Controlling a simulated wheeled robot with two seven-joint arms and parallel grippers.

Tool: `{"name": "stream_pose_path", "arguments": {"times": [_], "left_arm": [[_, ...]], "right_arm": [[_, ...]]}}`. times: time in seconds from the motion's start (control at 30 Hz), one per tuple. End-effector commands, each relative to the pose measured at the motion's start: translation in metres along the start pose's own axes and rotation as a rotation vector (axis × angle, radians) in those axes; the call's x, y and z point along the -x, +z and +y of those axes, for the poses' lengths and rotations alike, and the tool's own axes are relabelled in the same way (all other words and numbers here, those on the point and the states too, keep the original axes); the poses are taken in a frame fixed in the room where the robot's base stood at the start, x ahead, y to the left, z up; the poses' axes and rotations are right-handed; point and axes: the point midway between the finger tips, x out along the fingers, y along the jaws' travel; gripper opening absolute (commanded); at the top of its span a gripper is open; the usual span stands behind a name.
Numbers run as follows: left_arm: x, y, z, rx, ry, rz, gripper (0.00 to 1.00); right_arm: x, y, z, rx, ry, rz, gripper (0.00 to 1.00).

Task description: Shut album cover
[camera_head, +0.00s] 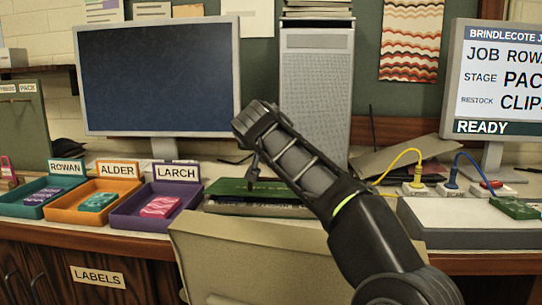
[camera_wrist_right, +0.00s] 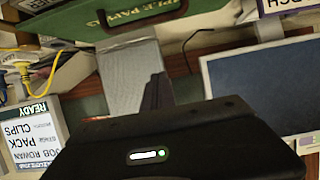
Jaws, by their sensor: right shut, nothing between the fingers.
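The green album (camera_head: 235,187) lies on the bench behind the tan panel, with a greyish layer showing along its front. In the right wrist view a green cover (camera_wrist_right: 110,25) with upside-down lettering ending in "PAPER" crosses the top. From these views I cannot tell how far the cover stands open. My right gripper (camera_head: 253,173) points down at the album, its fingers shut and empty, close over the green surface. I cannot tell whether it touches. My right forearm hides part of the album's right side. My left gripper is not in view.
Rowan (camera_head: 62,182), Alder (camera_head: 72,216) and Larch (camera_head: 122,222) trays stand left of the album, each holding a coloured piece. A dark monitor (camera_head: 155,75) and a grey tower (camera_head: 315,85) stand behind. A tan panel (camera_head: 230,255) rises in front. Cabled blocks (camera_head: 450,192) sit right.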

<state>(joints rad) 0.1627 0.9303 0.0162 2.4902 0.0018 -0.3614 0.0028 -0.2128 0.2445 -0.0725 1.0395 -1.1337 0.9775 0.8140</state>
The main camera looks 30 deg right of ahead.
Motion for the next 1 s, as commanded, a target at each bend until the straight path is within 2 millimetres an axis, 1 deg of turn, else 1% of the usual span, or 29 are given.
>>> {"name": "stream_pose_path", "arguments": {"times": [0.03, 0.1, 0.2, 0.57, 0.67, 0.77, 0.87, 0.9, 0.97, 1.0], "left_arm": [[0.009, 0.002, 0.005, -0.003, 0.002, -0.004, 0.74], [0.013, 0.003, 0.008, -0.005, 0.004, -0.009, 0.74], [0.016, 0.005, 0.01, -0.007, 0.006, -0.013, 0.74], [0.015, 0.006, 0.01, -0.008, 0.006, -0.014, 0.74], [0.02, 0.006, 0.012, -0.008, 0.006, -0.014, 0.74], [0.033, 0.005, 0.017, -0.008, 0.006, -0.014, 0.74], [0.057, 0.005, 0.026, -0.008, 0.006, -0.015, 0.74], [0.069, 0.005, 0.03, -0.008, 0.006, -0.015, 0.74], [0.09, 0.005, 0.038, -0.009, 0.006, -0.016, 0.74], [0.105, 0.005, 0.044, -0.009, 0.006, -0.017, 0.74]], "right_arm": [[0.005, -0.013, -0.001, 0.001, 0.0, 0.0, 0.0], [0.009, -0.022, -0.001, 0.0, -0.001, 0.0, 0.0], [0.012, -0.029, -0.001, 0.0, -0.001, 0.0, 0.0], [0.013, -0.031, 0.0, 0.001, 0.0, -0.001, 0.0], [0.014, -0.035, 0.0, 0.001, 0.0, -0.001, 0.0], [0.02, -0.049, 0.001, -0.001, 0.001, 0.001, 0.0], [0.032, -0.076, 0.007, -0.008, 0.005, 0.005, 0.0], [0.037, -0.088, 0.011, -0.01, 0.011, 0.006, 0.0], [0.044, -0.107, 0.017, -0.008, 0.019, 0.0, 0.0], [0.049, -0.118, 0.02, -0.006, 0.024, -0.009, 0.0]]}}
